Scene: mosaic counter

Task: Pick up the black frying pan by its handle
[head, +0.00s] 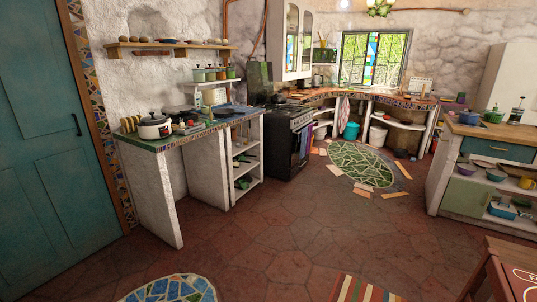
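I cannot clearly make out the black frying pan or its handle from this distance. A dark, flat, round shape (178,110) lies on the mosaic counter (160,143) behind a white pot, but it is too small to tell whether it is the pan. Another dark bluish flat item (236,109) lies farther right on the same counter. The black stove (290,142) stands beyond, with small unclear shapes on top. Neither of my grippers is in view.
The white pot (154,127) stands near the counter's front left. A teal door (38,140) is at left. An island (475,131) with bowls is at right, and a wooden piece of furniture (505,262) at bottom right. The stone floor (270,230) between has open room, with flat rugs.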

